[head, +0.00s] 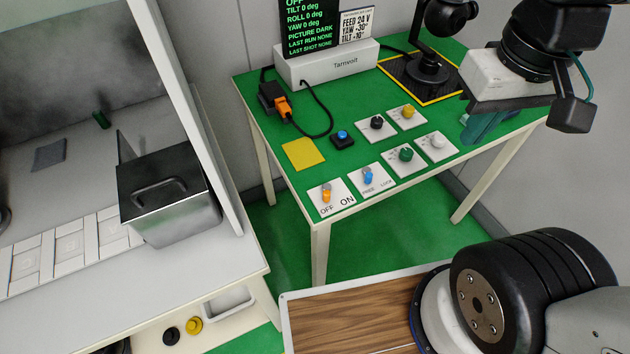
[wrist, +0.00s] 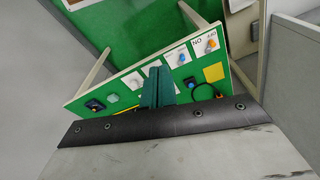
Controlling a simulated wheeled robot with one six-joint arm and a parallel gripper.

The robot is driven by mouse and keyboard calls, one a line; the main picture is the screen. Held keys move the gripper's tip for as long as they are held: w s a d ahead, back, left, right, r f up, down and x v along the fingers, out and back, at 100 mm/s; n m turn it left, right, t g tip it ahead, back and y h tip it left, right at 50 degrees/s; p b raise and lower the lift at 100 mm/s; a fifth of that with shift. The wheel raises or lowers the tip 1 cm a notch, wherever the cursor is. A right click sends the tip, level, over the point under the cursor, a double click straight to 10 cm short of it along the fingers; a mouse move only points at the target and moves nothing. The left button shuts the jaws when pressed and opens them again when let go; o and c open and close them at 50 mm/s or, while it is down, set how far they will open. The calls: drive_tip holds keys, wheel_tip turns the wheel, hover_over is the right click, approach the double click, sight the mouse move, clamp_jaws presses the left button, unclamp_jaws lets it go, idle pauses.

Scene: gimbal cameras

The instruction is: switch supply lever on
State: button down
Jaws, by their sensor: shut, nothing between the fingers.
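The orange lever (head: 327,194) sits on a white plate marked OFF and ON at the front left corner of the green table. It stands nearer the OFF word, left of the plate's middle. In the wrist view the lever (wrist: 210,44) shows upper right of the fingers, with its plate upside down. My gripper (head: 482,126) has teal fingers and hangs over the table's right side, well apart from the lever. In the wrist view the fingers (wrist: 158,86) are together with nothing between them.
A blue FREE/LOCK lever (head: 368,176) stands beside the orange one, with several knobs behind. A yellow pad (head: 303,154), a black blue-topped button (head: 342,138) and an orange plug (head: 283,107) with a looping cable lie behind. A white Tarnvolt box (head: 335,66) and a black gimbal (head: 428,70) stand at the back.

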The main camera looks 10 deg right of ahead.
drive_tip(key=w+a+n+g, duration=0.1)
drive_tip(key=w+a+n, duration=0.25)
drive_tip(key=w, duration=0.25)
drive_tip(key=n+g+h, duration=0.2)
drive_tip(key=n+h, duration=0.2)
drive_tip(key=n, duration=0.6)
hover_over(327, 190)
drive_tip(key=w+a, duration=0.4)
drive_tip(key=a, duration=0.6)
wheel_tip(327, 190, down, 17)
drive_tip(key=shift+a+m, duration=0.1)
drive_tip(key=shift+m, duration=0.15)
drive_tip(key=shift+f, duration=0.1)
drive_tip(key=x, duration=1)
drive_tip(key=shift+s+f, duration=0.1)
drive_tip(key=d, duration=0.1)
drive_tip(key=s+d, duration=0.1)
drive_tip(key=shift+d, duration=0.3)
drive_tip(key=shift+s+d, duration=0.3)
drive_tip(key=shift+d, duration=0.25)
